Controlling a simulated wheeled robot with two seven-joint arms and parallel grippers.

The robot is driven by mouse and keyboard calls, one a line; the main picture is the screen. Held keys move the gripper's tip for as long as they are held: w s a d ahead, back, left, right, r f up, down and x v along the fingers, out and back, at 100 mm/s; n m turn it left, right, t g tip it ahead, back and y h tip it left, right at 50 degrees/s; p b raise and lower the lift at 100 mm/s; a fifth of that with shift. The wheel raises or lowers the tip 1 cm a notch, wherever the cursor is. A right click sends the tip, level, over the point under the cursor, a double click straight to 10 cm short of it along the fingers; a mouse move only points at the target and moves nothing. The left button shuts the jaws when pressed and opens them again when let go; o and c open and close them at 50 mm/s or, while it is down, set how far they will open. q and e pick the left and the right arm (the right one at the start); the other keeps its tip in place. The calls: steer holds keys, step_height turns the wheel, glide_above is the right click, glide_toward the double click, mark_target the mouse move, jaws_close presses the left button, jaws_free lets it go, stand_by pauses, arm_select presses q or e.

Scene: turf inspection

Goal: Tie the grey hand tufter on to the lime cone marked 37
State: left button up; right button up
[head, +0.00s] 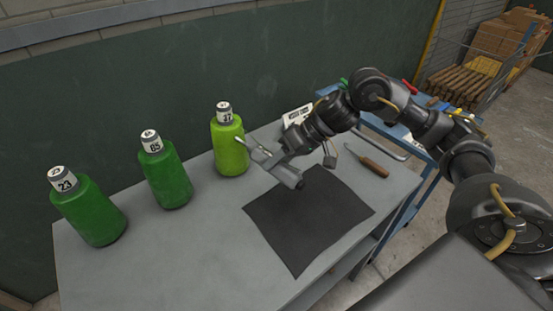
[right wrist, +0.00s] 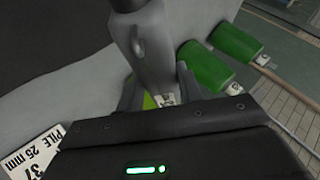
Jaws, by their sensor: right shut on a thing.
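The lime cone marked 37 (head: 230,155) stands upright on the grey table, at the right end of a row of cones. My right gripper (head: 283,163) is shut on the grey hand tufter (head: 288,177), just right of the lime cone and above the table. Thin metal parts reach toward the cone's side; I cannot tell whether they touch it. In the right wrist view the tufter (right wrist: 152,50) fills the middle between the fingers and hides most of the lime cone (right wrist: 148,102). My left gripper is not in view.
A black mat (head: 305,225) lies at centre right. A brown-handled tool (head: 373,167) and a white card (head: 297,114) lie farther right and back. The front left table top is clear.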

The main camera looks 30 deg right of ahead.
mark_target(298, 178)
steer(key=shift+s+d+r+p, duration=0.15)
steer(key=shift+s+p, duration=0.3)
steer(key=shift+s, duration=0.65)
steer(key=shift+s+d+f+p, duration=0.15)
steer(key=shift+s+p, duration=0.3)
steer(key=shift+s, duration=0.65)
steer(key=shift+s+d+r+p, duration=0.15)
steer(key=shift+s+p, duration=0.25)
steer(key=shift+s, duration=1.1)
